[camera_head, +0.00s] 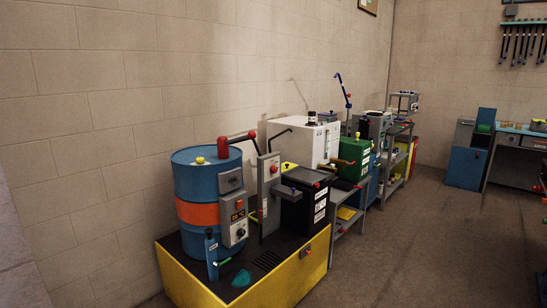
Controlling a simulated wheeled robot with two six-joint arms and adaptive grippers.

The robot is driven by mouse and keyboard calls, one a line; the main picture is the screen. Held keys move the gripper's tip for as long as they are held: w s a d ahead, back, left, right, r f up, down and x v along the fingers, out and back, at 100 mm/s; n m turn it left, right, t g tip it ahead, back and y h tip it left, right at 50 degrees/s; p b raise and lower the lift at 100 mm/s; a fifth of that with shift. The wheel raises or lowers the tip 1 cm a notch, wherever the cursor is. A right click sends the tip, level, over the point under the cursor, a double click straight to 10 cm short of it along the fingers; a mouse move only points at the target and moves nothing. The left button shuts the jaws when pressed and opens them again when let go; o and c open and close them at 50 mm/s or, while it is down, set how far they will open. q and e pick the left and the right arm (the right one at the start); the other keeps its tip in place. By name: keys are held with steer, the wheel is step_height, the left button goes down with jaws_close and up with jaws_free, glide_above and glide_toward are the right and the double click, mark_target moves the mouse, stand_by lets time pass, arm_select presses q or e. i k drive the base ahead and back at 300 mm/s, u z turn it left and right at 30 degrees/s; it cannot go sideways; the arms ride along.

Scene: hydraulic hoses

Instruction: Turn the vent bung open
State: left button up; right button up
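A blue drum (195,182) with an orange band (197,214) stands upright on a yellow-sided platform (190,282) at the lower left. A small yellow knob (200,160) sits on the drum's lid and looks like the vent bung. It is too small to tell whether it is turned open. Neither of my grippers shows in the head view.
A grey heater box (234,218) is fixed to the drum's front. A grey post (268,190) and a black bin (303,210) stand close on its right. Machines and shelves line the wall beyond. A blue rag (241,279) lies on the platform; the floor (415,240) at right is clear.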

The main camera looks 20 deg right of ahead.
mark_target(199, 161)
steer(key=z, duration=1.15)
steer(key=i, duration=0.4)
steer(key=u, duration=0.75)
steer(key=i, duration=0.75)
steer(key=z, duration=0.75)
steer(key=i, duration=1.15)
steer(key=u, duration=0.15)
